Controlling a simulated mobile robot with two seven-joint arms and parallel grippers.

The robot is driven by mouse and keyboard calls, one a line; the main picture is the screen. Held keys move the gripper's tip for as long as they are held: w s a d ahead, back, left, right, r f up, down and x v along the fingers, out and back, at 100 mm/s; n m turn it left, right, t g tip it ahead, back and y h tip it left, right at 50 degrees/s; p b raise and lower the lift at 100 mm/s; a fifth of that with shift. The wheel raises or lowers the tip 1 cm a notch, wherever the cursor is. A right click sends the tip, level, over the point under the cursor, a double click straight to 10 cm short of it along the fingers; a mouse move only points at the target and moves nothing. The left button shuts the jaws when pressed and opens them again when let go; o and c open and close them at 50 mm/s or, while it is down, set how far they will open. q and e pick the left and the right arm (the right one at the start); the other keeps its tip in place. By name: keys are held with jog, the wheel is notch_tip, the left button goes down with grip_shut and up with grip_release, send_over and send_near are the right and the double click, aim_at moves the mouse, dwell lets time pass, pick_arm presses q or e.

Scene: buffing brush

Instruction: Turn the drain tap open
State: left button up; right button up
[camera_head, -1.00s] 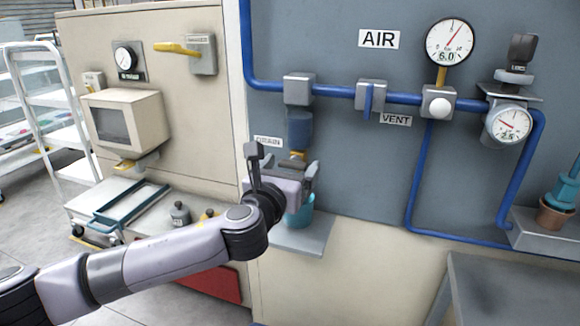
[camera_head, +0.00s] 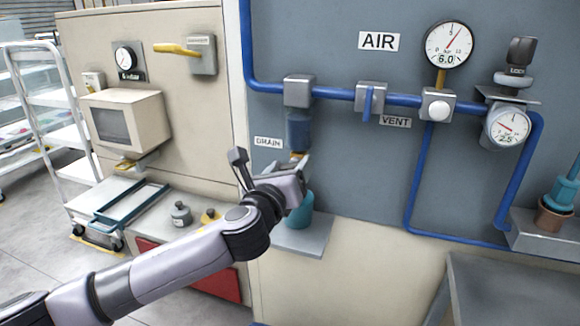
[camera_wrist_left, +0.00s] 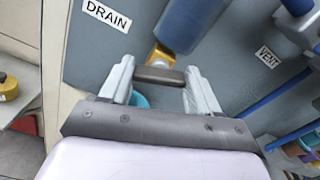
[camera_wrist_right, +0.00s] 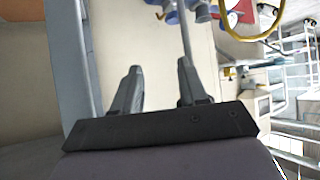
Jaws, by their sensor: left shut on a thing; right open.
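The drain tap shows as a brass body (camera_wrist_left: 163,56) with a dark bar handle (camera_wrist_left: 158,76) in the left wrist view, under the blue filter bowl (camera_wrist_left: 188,22) and beside the DRAIN label (camera_wrist_left: 107,14). My left gripper (camera_wrist_left: 157,80) is shut on the handle, with a finger at each end of the bar. In the head view my left gripper (camera_head: 300,168) is tilted just below the filter bowl (camera_head: 299,130) and hides most of the tap. My right gripper (camera_wrist_right: 158,75) is open and empty, away from the tap.
A teal cup (camera_head: 300,212) stands on a small grey shelf (camera_head: 308,240) below the tap. Blue air pipe (camera_head: 335,92), the VENT valve (camera_head: 370,97) and a gauge (camera_head: 450,43) are to the right. A beige cabinet (camera_head: 185,110) stands to the left.

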pick_arm(q)
jog(key=shift+n, duration=0.9)
jog(key=o, duration=1.1)
jog(key=shift+c, duration=0.2)
jog(key=v, duration=0.7)
jog(key=shift+b, duration=0.3)
